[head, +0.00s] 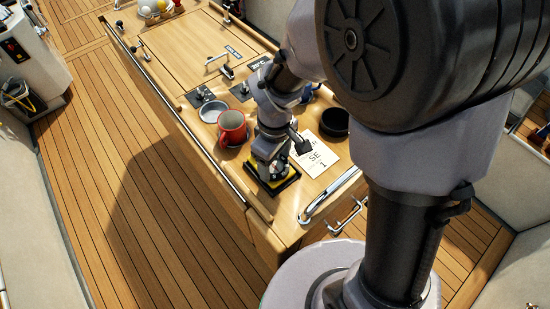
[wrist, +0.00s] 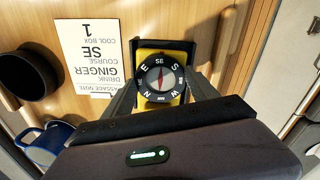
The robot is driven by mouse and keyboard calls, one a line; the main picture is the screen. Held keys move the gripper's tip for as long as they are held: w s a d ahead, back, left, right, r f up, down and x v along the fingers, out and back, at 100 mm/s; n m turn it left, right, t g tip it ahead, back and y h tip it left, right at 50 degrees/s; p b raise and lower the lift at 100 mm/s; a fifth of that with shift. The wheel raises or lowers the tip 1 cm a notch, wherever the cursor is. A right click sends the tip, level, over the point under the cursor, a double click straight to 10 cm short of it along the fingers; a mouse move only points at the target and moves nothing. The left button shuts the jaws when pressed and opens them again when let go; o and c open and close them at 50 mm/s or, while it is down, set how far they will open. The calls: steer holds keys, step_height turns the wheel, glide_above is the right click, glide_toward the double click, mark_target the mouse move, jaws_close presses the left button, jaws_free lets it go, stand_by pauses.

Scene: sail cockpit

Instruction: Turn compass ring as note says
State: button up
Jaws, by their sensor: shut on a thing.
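The compass (wrist: 161,112) has a yellow base and a black ring (wrist: 143,82) with white letters. In the wrist view SE is at the top of the ring, E upper left, S upper right, N lower left and W lower right. The red needle points up, towards SE. My gripper (wrist: 161,84) is shut on the ring, with a finger on each side. In the head view my gripper (head: 269,163) comes down over the compass's yellow base (head: 288,183). The note (wrist: 90,55) lies beside it, upside down in the wrist view; it reads ginger drink, course SE, cool box 1.
A red mug (head: 232,128) and a metal dish (head: 212,111) stand close left of my gripper in the head view. A black round pot (head: 335,122) and a blue mug (wrist: 48,145) are on the note's side. A steel rail (head: 325,198) runs along the near counter edge.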

mark_target(275, 166)
stand_by(0.4)
steer(key=o, duration=1.4)
step_height(275, 166, up, 18)
steer(key=p, duration=0.6)
steer(key=shift+f, duration=0.25)
steer(key=s+d+f+m+t+b, duration=0.1)
steer(key=s+d+m+t+b, duration=0.1)
steer(key=s+m+b, duration=0.1)
steer(key=s+d+f+m+t+y+b, duration=0.1)
steer(key=s+d+m+t+b, duration=0.1)
steer(key=s+m+b, duration=0.2)
steer(key=s+d+f+m+t+y+b, duration=0.1)
steer(key=s+d+f+m+b, duration=0.1)
steer(key=s+m+b, duration=0.2)
steer(key=shift+d+f+m+t+b, duration=0.15)
steer(key=shift+m+b, duration=0.1)
steer(key=shift+m, duration=0.3)
steer(key=shift+d+r+m+t+b, duration=0.1)
steer(key=shift+m+b, duration=0.1)
steer(key=shift+m, duration=0.3)
steer(key=shift+d+f+m+t+b, duration=0.15)
steer(key=shift+m+b, duration=0.1)
steer(key=shift+m, duration=0.3)
